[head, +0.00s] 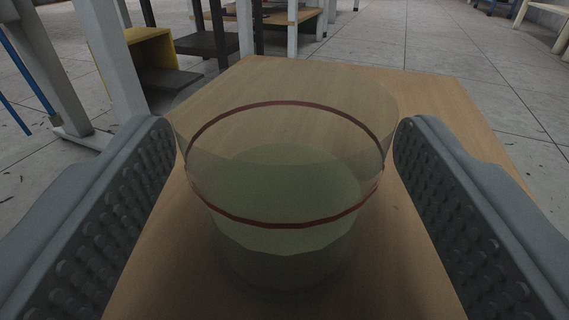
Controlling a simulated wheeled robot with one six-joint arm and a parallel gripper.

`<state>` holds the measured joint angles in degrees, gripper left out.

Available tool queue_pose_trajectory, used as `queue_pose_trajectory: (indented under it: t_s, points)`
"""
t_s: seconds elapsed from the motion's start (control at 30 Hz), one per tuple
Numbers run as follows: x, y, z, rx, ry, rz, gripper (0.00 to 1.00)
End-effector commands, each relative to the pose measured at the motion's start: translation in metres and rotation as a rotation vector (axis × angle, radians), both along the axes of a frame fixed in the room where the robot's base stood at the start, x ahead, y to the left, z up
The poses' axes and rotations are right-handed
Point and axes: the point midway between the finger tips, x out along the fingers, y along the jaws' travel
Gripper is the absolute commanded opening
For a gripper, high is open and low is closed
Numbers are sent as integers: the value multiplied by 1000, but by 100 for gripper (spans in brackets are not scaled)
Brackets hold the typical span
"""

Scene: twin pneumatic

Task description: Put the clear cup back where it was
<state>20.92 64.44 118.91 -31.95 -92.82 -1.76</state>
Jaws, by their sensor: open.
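The clear cup (285,225) stands upright in the middle of the head view, on a wooden board or tabletop (435,95). It is see-through, with a dark red ring around it below the rim and a greenish tint in its lower part. My gripper (285,145) is open, with one grey studded finger on each side of the cup. The finger tips are close to the cup's upper wall; whether they touch it I cannot tell. The cup's base is dim and hard to make out.
The wooden surface ends behind and to the right of the cup, with grey tiled floor (400,40) beyond. A yellow box-like piece (150,60), white posts and dark shelves stand at the upper left. The wood around the cup is otherwise bare.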

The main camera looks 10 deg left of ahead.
Motion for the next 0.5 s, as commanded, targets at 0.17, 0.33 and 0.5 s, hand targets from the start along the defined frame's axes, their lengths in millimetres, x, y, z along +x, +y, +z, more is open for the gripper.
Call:
queue_pose_trajectory:
  t_s: [0.17,0.33,0.5]
  points:
    - [-9,-2,2,0,1,-1,70]
    - [-37,-8,2,2,2,-2,70]
    - [-71,-15,2,2,1,-2,70]
